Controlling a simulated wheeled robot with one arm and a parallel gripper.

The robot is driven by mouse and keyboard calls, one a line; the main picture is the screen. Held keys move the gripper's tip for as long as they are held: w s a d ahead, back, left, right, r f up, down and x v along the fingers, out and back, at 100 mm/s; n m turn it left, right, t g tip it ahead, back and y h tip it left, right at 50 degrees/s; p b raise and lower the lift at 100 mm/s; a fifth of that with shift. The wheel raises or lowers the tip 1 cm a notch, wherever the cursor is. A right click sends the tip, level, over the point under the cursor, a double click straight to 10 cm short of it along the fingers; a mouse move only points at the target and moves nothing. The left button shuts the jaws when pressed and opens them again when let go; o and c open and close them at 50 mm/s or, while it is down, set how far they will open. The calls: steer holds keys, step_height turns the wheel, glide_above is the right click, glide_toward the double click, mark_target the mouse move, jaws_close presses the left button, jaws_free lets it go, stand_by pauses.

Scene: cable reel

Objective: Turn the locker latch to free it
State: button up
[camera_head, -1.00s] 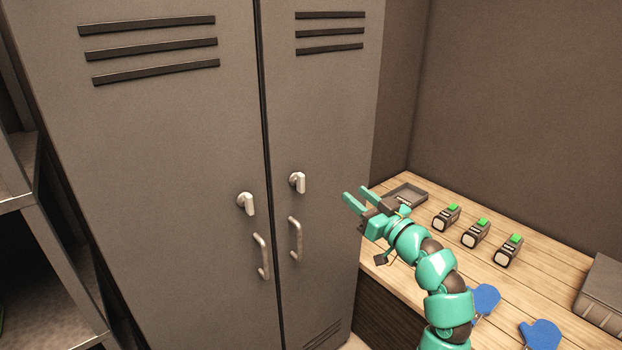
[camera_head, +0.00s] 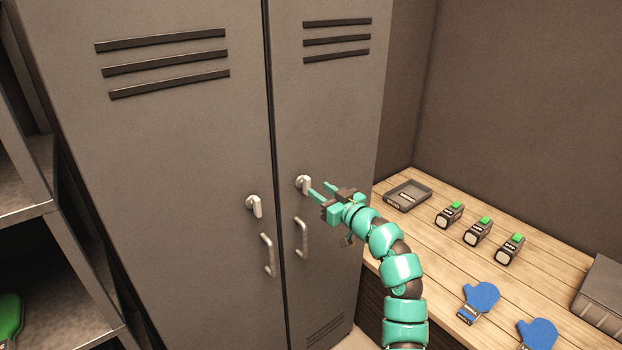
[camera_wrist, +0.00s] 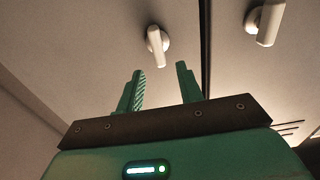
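The tall grey locker has two doors, both shut. The right door's latch (camera_head: 304,184) is a pale lever on a round base, its lever hanging roughly downward. A like latch (camera_head: 254,206) sits on the left door. My gripper (camera_head: 319,190) is open, its two green fingers pointing at the right door's latch from the right. In the head view its tips overlap the latch's edge; contact cannot be told. In the wrist view the nearer latch (camera_wrist: 156,40) lies beyond the gap between the open fingers (camera_wrist: 160,70), with nothing between them. The other latch (camera_wrist: 265,20) is across the door seam.
Pale bar handles (camera_head: 301,238) (camera_head: 268,256) stand out below the latches. A wooden bench (camera_head: 420,240) at right holds a dark tray (camera_head: 408,196), several devices with green tops (camera_head: 478,232) and blue mitts (camera_head: 479,301). Metal shelving (camera_head: 60,260) stands at left.

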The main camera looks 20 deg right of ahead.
mark_target(310, 183)
steer(key=shift+p+x, duration=0.9)
steer(key=shift+x, duration=1.8)
jaws_close()
